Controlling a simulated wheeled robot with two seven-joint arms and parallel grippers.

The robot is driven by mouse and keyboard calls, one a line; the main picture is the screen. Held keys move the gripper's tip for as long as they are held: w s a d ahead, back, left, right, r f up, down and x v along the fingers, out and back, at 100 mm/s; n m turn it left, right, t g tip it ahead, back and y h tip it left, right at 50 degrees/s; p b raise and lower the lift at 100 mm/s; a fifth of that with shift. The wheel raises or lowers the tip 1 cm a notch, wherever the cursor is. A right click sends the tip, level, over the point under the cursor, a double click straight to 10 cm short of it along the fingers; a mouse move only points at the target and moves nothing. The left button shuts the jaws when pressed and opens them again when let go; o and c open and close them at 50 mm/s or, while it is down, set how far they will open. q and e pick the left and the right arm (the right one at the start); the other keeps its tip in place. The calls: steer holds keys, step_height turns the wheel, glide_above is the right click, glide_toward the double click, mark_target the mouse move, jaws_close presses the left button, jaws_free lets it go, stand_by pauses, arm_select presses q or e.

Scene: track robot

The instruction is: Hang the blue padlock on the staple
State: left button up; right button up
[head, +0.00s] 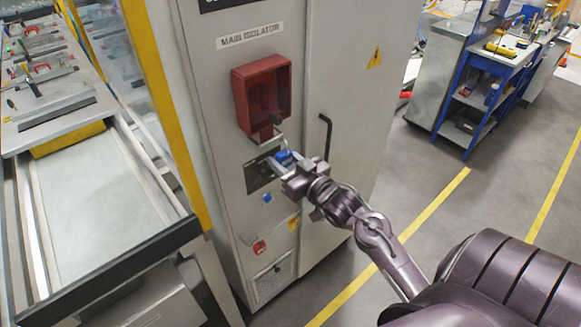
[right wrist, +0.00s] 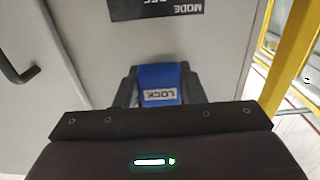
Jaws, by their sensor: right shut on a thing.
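The blue padlock (right wrist: 160,86) is between the fingers of my right gripper (right wrist: 160,92) in the right wrist view, its label upside down. In the head view the padlock (head: 284,157) shows as a small blue patch at the tip of my right gripper (head: 279,166), in front of the grey cabinet. The gripper is shut on it. A dark metal plate (head: 256,177) is on the cabinet front right behind the gripper. The staple cannot be made out clearly. Whether the padlock's shackle touches anything cannot be told. My left gripper is not in view.
A red open box (head: 262,95) is on the cabinet (head: 340,60) above the plate. A black door handle (head: 326,137) stands out to the right of my gripper. A framed conveyor bench (head: 95,190) is at the left. Open floor (head: 420,185) lies to the right.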

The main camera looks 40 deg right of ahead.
steer(key=shift+w+a+b, duration=0.2)
steer(key=shift+w+b, duration=0.9)
steer(key=shift+w, duration=1.25)
steer(key=shift+s+f, duration=0.1)
steer(key=shift+f, duration=0.65)
steer(key=o, duration=1.1)
